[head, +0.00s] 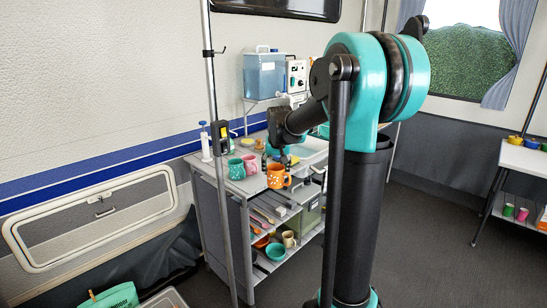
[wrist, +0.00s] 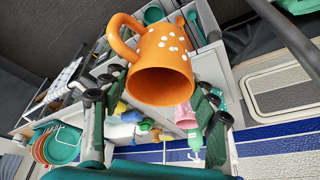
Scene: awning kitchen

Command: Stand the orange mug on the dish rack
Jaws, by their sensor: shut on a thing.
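The orange mug (head: 278,177) with pale dots shows at the front of the kitchen unit in the head view. It fills the upper middle of the wrist view (wrist: 165,75), its open mouth towards the camera and its handle at upper left. My gripper (wrist: 160,100) has one finger on each side of the mug and is shut on it. In the head view my gripper (head: 277,157) is small and dark just above and behind the mug. A rack with upright plates (wrist: 42,150), which looks like the dish rack, is at lower left in the wrist view. My arm hides part of the worktop.
A green mug (head: 236,168) and a pink mug (head: 250,164) stand close left of the orange mug. A pole (head: 219,150) rises in front of the unit. Shelves below hold bowls and cups. A water tank (head: 264,76) stands behind. Floor shows at right.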

